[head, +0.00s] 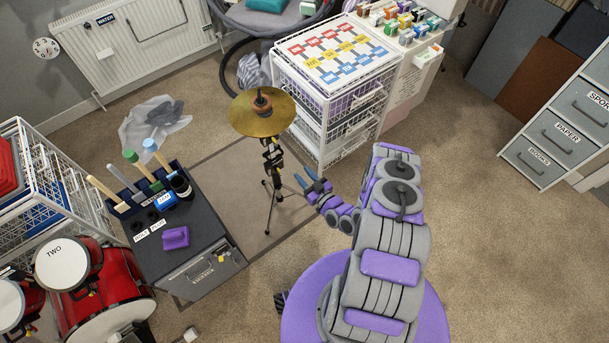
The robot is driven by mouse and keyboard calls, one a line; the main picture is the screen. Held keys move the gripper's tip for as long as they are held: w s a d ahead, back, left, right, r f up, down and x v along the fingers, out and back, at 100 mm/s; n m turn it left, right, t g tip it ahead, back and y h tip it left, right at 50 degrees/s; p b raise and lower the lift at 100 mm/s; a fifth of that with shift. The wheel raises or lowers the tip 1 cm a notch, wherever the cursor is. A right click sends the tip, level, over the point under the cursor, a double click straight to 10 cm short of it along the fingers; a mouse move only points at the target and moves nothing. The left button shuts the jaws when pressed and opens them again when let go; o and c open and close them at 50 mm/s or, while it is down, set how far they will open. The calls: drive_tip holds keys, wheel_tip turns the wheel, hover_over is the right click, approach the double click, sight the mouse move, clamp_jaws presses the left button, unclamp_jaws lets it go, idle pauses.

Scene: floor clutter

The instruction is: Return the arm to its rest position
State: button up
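My gripper (304,174) is at the end of my grey and purple arm, left of the arm's folded links in the head view. Its two blue fingers are apart, with nothing seen between them. The arm rises from my round purple base at the bottom and bends over near the picture's middle. The gripper appears just right of the stand of a brass cymbal (262,113); I cannot tell the exact gap between them.
A dark cabinet (210,240) carrying tools and a purple block (175,238) stands left. A red drum kit (95,300) is at lower left. A white wire drawer unit (330,125) stands behind the gripper. Grey drawers (560,130) are at right. Carpet (500,250) is clear at right.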

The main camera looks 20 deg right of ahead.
idle(0.3)
drive_tip(key=w+d+r+n+g+h, duration=0.25)
drive_tip(key=w+d+r+g, duration=0.4)
drive_tip(key=w+r, duration=0.35)
drive_tip(key=s+d+r+m+g+h, duration=0.1)
drive_tip(key=s+r+g+h, duration=0.15)
drive_tip(key=r, duration=0.55)
drive_tip(key=s+d+r+m+g+h, duration=0.15)
drive_tip(key=s+r, duration=0.25)
drive_tip(key=r, duration=0.5)
drive_tip(key=s+a+r+m+g, duration=0.2)
drive_tip(key=s+a+r+g, duration=0.25)
drive_tip(key=s+r, duration=0.75)
drive_tip(key=s+a+r+g, duration=0.1)
drive_tip(key=s+a+r, duration=0.1)
drive_tip(key=s, duration=0.7)
drive_tip(key=s+a+r+m+g, duration=0.1)
drive_tip(key=s+a+r, duration=0.2)
drive_tip(key=s, duration=0.6)
drive_tip(key=s+a+r+m+g, duration=0.1)
drive_tip(key=s+a+r+g, duration=0.1)
drive_tip(key=s+a, duration=0.3)
drive_tip(key=s+y, duration=0.1)
drive_tip(key=s, duration=0.3)
drive_tip(key=shift+s+r, duration=0.4)
drive_tip(key=shift+a, duration=0.1)
